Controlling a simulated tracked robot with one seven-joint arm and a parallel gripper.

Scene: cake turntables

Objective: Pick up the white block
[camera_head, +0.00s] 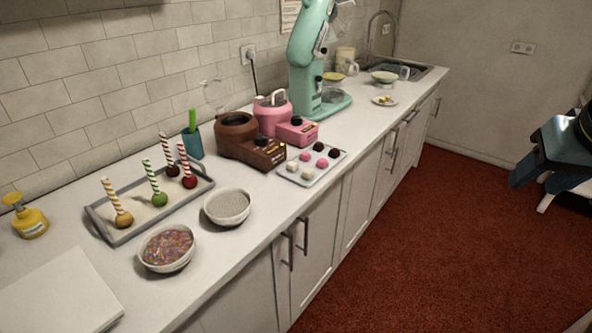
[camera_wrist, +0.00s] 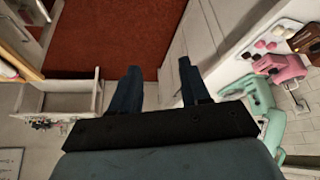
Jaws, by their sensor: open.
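A flat white slab (camera_head: 58,302) lies on the counter at the near left corner in the head view, partly cut off by the frame edge. It is the only thing I see that could be the white block, and I cannot tell its thickness. My gripper (camera_wrist: 160,84) has dark blue fingers spread apart with nothing between them in the wrist view. In the head view my gripper is at the right edge, over the red floor and far from the slab. The slab is not recognisable in the wrist view.
The white counter (camera_head: 235,262) also holds a grey tray (camera_head: 121,238) of cake pops, a sprinkle bowl (camera_head: 167,248), another bowl (camera_head: 228,206), brown and pink melting pots and a mint mixer (camera_head: 309,60). The red floor (camera_head: 440,240) is clear.

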